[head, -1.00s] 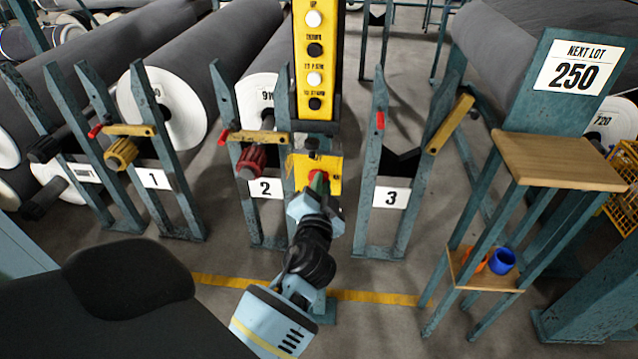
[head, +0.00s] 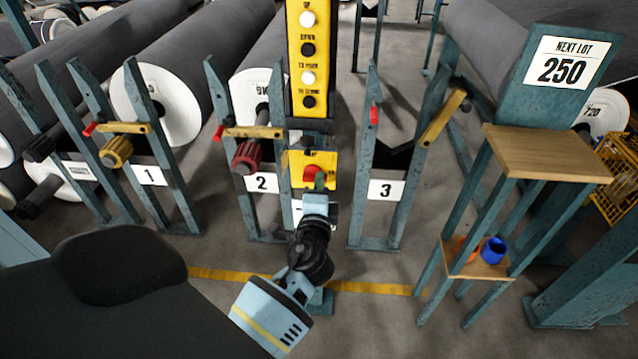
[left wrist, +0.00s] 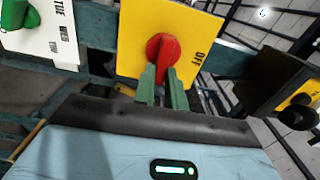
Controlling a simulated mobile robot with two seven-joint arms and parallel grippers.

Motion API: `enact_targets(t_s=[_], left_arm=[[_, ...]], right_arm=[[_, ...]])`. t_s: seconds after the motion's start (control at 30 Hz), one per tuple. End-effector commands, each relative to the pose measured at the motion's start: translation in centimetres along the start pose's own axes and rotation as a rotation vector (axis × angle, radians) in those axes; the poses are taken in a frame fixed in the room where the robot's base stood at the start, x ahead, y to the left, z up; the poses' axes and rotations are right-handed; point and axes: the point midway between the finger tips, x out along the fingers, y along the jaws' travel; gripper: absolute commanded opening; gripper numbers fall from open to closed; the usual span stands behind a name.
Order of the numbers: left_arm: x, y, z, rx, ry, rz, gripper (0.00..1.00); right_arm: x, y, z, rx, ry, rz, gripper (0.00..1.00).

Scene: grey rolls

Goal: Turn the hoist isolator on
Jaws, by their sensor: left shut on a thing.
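The hoist isolator is a red rotary handle (head: 312,175) on a yellow plate (head: 329,160), below the yellow pendant panel (head: 308,60). In the left wrist view, the red handle (left wrist: 163,52) stands between the green fingers of my left gripper (left wrist: 163,88), which is shut on its lower part. The word OFF shows on the yellow plate (left wrist: 135,25) to the right of the handle. In the head view my left gripper (head: 319,181) reaches the handle from below and partly covers it. My right gripper is not in view.
Stands with plates 1 (head: 149,176), 2 (head: 261,184) and 3 (head: 386,190) flank the isolator post. Large grey rolls (head: 165,45) lie behind. A wooden-topped stand (head: 545,155) holds a blue cup (head: 494,250) at right.

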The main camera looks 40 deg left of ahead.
Motion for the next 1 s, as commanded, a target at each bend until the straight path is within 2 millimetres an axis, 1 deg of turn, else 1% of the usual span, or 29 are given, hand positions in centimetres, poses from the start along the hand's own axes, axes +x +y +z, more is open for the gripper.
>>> enact_targets(t_s=[0.03,0.23,0.63,0.67,0.8,1.0], left_arm=[[0.11,-0.27,-0.02,0.014,0.001,-0.006,0.0],[0.11,-0.19,-0.02,0.043,0.001,-0.006,0.0],[0.11,-0.18,-0.01,0.048,0.001,-0.006,0.0],[0.12,-0.18,-0.01,0.048,0.001,-0.006,0.17],[0.09,-0.11,0.0,0.047,0.001,-0.004,0.35],[0.04,0.0,0.0,0.046,0.0,-0.002,0.35]], right_arm=[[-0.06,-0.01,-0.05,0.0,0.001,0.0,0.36],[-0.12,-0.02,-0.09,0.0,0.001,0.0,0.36],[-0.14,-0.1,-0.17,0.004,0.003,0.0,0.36],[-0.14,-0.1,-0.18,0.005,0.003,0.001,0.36],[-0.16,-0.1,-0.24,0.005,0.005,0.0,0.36],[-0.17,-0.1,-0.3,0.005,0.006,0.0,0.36]])
